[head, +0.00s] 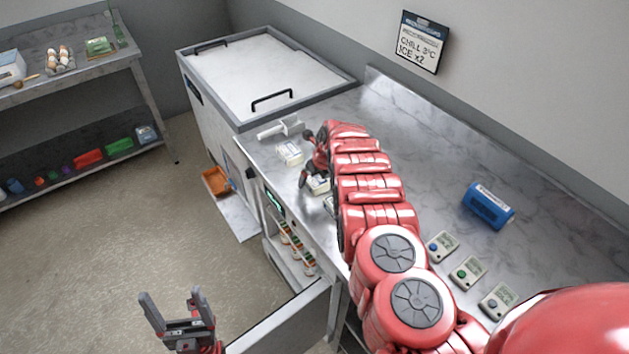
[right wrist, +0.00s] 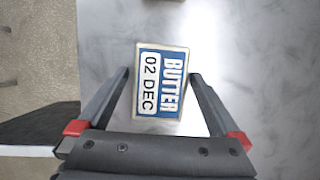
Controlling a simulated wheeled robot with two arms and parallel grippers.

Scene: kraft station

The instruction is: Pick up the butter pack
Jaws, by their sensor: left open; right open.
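The butter pack (right wrist: 160,82) lies flat on the steel counter in the right wrist view, with a blue and white label reading BUTTER 02 DEC. My right gripper (right wrist: 160,74) is open, with one finger on each side of the pack and visible gaps to it. In the head view my right gripper (head: 306,158) is over the counter's left part, and a pale pack (head: 319,186) shows partly hidden beside it. The label cannot be read there. My left gripper (head: 177,309) is open and empty, low over the floor.

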